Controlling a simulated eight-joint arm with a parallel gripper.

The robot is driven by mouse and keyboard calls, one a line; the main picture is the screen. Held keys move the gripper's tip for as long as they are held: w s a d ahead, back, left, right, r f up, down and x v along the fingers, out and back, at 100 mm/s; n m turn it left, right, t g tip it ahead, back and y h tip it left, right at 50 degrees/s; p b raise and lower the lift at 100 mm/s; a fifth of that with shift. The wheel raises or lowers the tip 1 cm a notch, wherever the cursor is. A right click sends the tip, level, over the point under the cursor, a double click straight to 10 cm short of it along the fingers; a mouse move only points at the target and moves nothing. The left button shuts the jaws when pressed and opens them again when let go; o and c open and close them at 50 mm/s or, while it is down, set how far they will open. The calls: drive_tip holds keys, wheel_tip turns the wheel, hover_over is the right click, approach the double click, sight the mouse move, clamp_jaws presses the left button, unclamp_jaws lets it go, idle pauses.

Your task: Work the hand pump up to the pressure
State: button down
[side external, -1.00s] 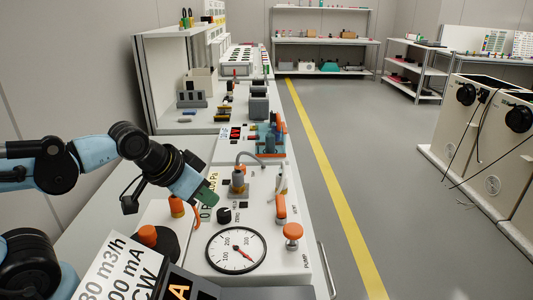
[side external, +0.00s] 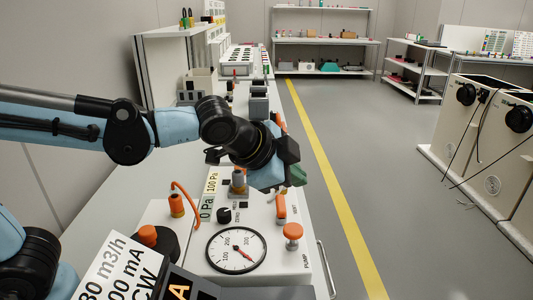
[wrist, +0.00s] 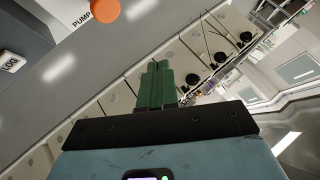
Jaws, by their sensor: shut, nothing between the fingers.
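The hand pump has an orange mushroom-shaped knob (side external: 293,231) on the white panel, beside the label PUMP. The knob also shows at the top of the wrist view (wrist: 105,10). A round dial gauge (side external: 236,250) with a red needle lies left of the knob; its needle points to the lower right. My gripper (side external: 298,175) is above the panel, behind the knob in the side view and apart from it. Its green fingers (wrist: 157,85) are together and empty.
An orange plug (side external: 177,205) with an orange cable and a black dial knob (side external: 224,215) sit on the panel. A metal rail (side external: 327,270) runs along the panel's right edge. Grey floor with a yellow line (side external: 335,190) is open to the right.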

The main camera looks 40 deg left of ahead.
sight(297, 227)
drive_tip(key=shift+f, duration=0.1)
drive_tip(key=shift+f, duration=4.3)
drive_tip(key=shift+f, duration=0.1)
drive_tip(key=shift+f, duration=0.35)
drive_tip(key=shift+f, duration=1.05)
drive_tip(key=shift+r, duration=1.5)
drive_tip(key=shift+r, duration=2.5)
